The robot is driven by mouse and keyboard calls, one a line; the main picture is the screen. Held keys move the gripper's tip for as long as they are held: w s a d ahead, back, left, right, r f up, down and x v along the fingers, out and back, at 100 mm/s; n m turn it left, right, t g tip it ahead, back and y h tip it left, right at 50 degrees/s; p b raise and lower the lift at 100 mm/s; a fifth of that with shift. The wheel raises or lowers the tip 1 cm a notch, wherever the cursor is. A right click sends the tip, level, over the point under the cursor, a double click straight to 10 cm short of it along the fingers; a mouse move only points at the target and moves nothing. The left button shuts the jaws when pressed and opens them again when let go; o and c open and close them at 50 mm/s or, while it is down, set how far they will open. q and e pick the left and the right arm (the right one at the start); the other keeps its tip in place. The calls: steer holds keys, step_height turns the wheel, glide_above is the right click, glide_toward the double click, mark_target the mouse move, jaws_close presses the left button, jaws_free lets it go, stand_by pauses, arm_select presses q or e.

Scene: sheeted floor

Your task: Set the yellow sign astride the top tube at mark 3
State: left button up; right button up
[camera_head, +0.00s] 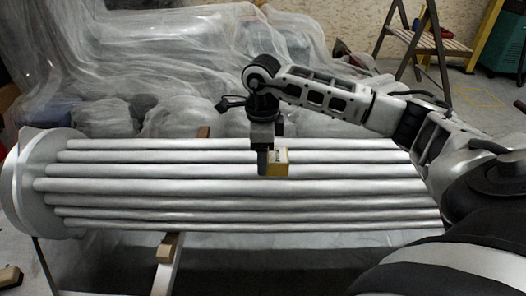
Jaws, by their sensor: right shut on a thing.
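My right gripper (264,166) points down from my right arm over the middle of a bundle of long grey tubes (150,185). It is shut on a small yellow sign (280,157), which shows just to the right of the fingers. The sign is at the upper tubes of the bundle. I cannot tell whether it touches a tube or hangs just above. The far side of the sign is hidden. No mark numbers can be read on the tubes. My left gripper is not in view.
The tubes run from a round end plate (38,185) at the left. A trestle (165,262) with a wooden block supports them in front. Clear plastic sheeting (150,60) covers things behind. A wooden stepladder (425,40) and a green cabinet (503,40) stand at the back right.

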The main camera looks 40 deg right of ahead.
mark_target(262, 183)
steer(key=shift+f+b, duration=0.35)
steer(key=shift+f, duration=0.35)
steer(key=shift+f+b, duration=0.3)
steer(key=shift+f, duration=0.2)
steer(key=shift+f+b, duration=0.85)
steer(key=shift+f, duration=0.4)
steer(key=shift+f+b, duration=0.65)
steer(key=shift+f, duration=0.35)
steer(key=shift+f+b, duration=0.3)
steer(key=shift+f, duration=0.15)
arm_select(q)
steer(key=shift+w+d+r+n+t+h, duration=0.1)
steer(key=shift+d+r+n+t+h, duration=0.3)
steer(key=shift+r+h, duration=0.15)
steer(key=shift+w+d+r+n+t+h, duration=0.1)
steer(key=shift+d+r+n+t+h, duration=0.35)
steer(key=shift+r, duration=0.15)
arm_select(e)
steer(key=shift+r, duration=0.1)
